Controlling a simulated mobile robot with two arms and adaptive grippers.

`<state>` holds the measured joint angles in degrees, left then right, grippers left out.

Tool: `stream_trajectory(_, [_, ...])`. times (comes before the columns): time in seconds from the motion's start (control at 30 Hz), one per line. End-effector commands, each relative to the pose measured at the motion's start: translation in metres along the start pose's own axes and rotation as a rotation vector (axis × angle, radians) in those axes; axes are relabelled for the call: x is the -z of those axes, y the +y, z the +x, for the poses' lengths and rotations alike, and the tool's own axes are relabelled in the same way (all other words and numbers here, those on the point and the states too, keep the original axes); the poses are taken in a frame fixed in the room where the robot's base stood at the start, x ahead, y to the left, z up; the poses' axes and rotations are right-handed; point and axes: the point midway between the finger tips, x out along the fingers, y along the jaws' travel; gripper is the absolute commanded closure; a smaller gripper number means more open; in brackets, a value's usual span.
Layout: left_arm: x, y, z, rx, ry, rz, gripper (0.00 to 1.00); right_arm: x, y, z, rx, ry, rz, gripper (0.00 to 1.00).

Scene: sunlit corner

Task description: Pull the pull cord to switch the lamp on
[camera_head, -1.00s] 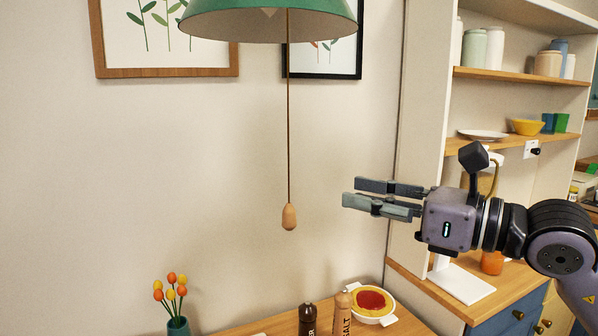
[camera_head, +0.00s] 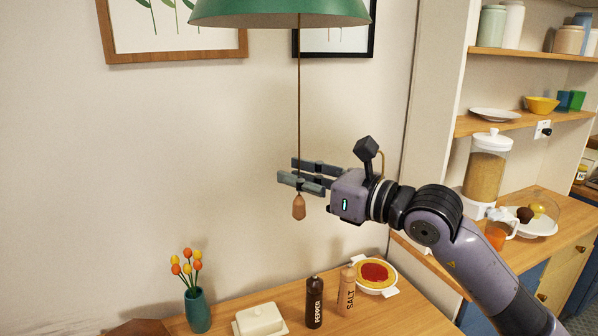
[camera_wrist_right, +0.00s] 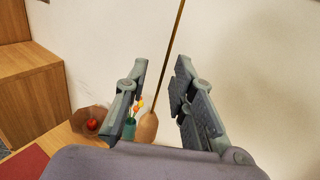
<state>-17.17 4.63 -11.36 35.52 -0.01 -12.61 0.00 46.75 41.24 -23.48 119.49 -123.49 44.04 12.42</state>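The green lamp (camera_head: 280,12) hangs at the top of the head view. Its brown pull cord (camera_head: 299,100) hangs straight down and ends in a wooden knob (camera_head: 299,207). My right gripper (camera_head: 300,174) is at the cord just above the knob. In the right wrist view the cord (camera_wrist_right: 172,60) and knob (camera_wrist_right: 148,127) show between the two spread fingers (camera_wrist_right: 165,95), with gaps on both sides. The gripper is open and grips nothing. My left gripper is not in view.
Below is a wooden table (camera_head: 395,318) with a butter dish (camera_head: 260,321), pepper mill (camera_head: 314,302), salt mill (camera_head: 347,291), pie dish (camera_head: 374,276) and a vase of flowers (camera_head: 198,310). Shelves (camera_head: 520,55) stand at the right. The air left of the cord is free.

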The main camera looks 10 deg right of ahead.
Motion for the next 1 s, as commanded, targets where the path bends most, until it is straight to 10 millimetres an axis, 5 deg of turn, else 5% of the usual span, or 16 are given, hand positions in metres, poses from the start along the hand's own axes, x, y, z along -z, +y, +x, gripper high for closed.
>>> stream_trajectory(0.17, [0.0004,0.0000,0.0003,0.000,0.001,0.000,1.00,0.0002,0.0000,-0.0001,0.000,0.000,0.000,0.78])
stream_trajectory(0.5, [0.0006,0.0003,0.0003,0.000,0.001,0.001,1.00,0.0002,0.0001,-0.0004,0.000,0.000,0.001,1.00])
stream_trajectory(1.0, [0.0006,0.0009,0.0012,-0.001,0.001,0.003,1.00,0.0012,-0.0001,-0.0004,0.000,0.000,0.001,1.00])
